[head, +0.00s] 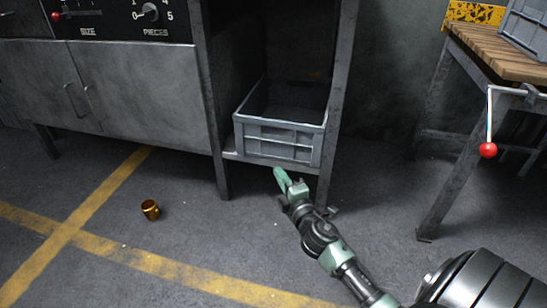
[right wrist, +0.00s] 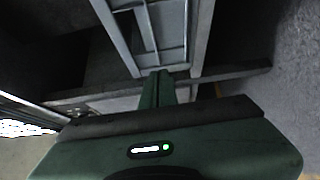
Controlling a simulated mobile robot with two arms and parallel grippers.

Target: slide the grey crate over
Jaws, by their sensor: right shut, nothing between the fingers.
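The grey crate (head: 277,143) sits upright on a low shelf inside the metal cabinet, its ribbed front wall facing me and its open top looking empty. My right gripper (head: 281,176) is shut and empty, just in front of and below the crate's front wall in the head view. In the right wrist view, the shut fingers (right wrist: 157,80) point at the lower part of the crate (right wrist: 150,30). I cannot tell whether the fingertips touch it. My left gripper is not in view.
The shelf edge (head: 268,163) and cabinet posts (head: 337,100) frame the crate closely. A small brass cup (head: 150,209) stands on the floor at left. A wooden-topped table (head: 495,50) at right carries another grey crate (head: 525,24) and a lever with a red ball (head: 488,150).

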